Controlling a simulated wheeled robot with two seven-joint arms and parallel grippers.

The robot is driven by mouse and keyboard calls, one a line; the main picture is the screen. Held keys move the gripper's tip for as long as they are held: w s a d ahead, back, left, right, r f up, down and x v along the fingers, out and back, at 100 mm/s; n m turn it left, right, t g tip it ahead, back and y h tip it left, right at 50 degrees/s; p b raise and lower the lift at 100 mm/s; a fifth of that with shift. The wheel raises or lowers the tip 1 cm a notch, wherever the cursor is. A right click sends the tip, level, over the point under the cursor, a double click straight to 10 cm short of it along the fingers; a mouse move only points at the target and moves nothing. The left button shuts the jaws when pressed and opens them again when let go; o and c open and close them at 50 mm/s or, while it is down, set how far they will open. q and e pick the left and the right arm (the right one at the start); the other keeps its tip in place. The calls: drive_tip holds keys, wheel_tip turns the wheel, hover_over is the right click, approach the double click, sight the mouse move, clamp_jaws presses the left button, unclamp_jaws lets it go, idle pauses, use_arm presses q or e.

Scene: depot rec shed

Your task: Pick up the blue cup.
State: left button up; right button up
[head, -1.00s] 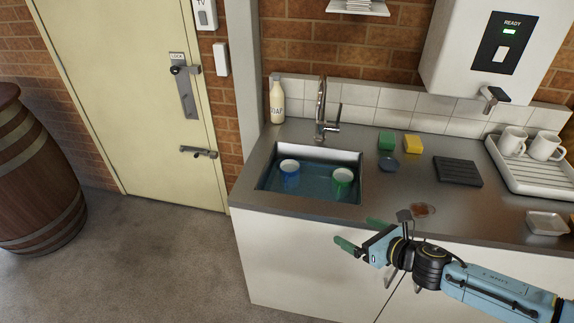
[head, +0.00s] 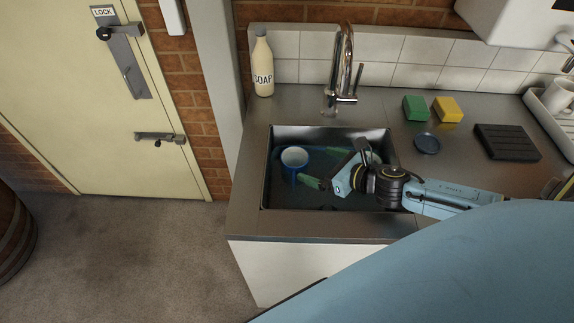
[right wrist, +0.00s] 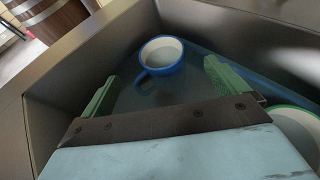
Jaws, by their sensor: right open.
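The blue cup (head: 294,158) stands upright in the left part of the sink (head: 262,190), its pale inside showing from above. In the right wrist view the blue cup (right wrist: 162,58) lies ahead, between the lines of the two fingers, with its handle toward the left finger. My right gripper (head: 331,164) is over the sink, to the right of the cup, with its green fingers apart and nothing between them. It also shows in the right wrist view (right wrist: 160,70), the cup just beyond the fingertips. My left gripper is not in view.
The tap (head: 344,70) rises behind the sink. A soap bottle (head: 263,65), green sponge (head: 415,108), yellow sponge (head: 448,109) and black ribbed mat (head: 507,142) stand on the counter.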

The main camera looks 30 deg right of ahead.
approach(285, 155)
drive_tip(key=x, duration=0.3)
drive_tip(key=shift+w+a+f+b, duration=0.1)
drive_tip(key=shift+w+f+b, duration=0.1)
drive_tip(key=shift+b, duration=0.1)
drive_tip(key=shift+w+a+f, duration=0.1)
drive_tip(key=shift+w+f, duration=0.05)
drive_tip(key=shift+w, duration=0.1)
drive_tip(key=shift+c, duration=1)
drive_tip(key=c, duration=1)
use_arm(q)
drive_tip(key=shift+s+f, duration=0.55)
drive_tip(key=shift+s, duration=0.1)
use_arm(e)
drive_tip(key=shift+c, duration=0.5)
